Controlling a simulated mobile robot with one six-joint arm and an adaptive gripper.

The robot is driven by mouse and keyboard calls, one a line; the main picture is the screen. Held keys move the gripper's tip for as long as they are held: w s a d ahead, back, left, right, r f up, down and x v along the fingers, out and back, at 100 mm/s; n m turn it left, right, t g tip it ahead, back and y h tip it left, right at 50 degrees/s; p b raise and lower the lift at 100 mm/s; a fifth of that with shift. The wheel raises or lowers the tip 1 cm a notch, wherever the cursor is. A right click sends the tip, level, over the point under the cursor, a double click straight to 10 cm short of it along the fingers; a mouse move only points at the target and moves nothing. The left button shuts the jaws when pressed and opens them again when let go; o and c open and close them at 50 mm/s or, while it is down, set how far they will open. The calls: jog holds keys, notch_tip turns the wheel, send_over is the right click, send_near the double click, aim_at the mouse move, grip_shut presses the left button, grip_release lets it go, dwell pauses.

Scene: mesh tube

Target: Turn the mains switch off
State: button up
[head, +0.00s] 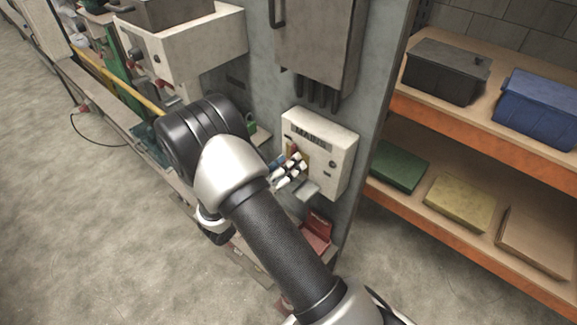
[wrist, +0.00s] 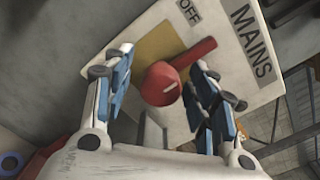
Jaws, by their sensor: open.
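The mains switch is a red rotary knob (wrist: 162,86) with a red handle, in the wrist view. Its handle slants up and right in the picture, towards the MAINS lettering rather than straight at the OFF label (wrist: 188,12). It sits over a yellow plate (wrist: 160,45) on a pale box, the mains box (head: 345,150) in the head view. My gripper (wrist: 161,62) is open, with one finger on each side of the knob; I cannot tell whether either touches it. In the head view my gripper (head: 290,172) is at the box front and mostly hides the switch.
A grey cabinet (head: 318,45) with cables below hangs above the mains box. A shelf (head: 430,105) with bins stands to the right. A red object (head: 318,232) is below the box. A bench with machines runs along the left; the floor (head: 90,230) is clear.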

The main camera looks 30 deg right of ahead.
jog(key=shift+s+a+f, duration=0.1)
jog(key=shift+s, duration=0.05)
jog(key=v, duration=1.1)
jog(key=shift+a, duration=0.4)
jog(key=shift+s, duration=0.1)
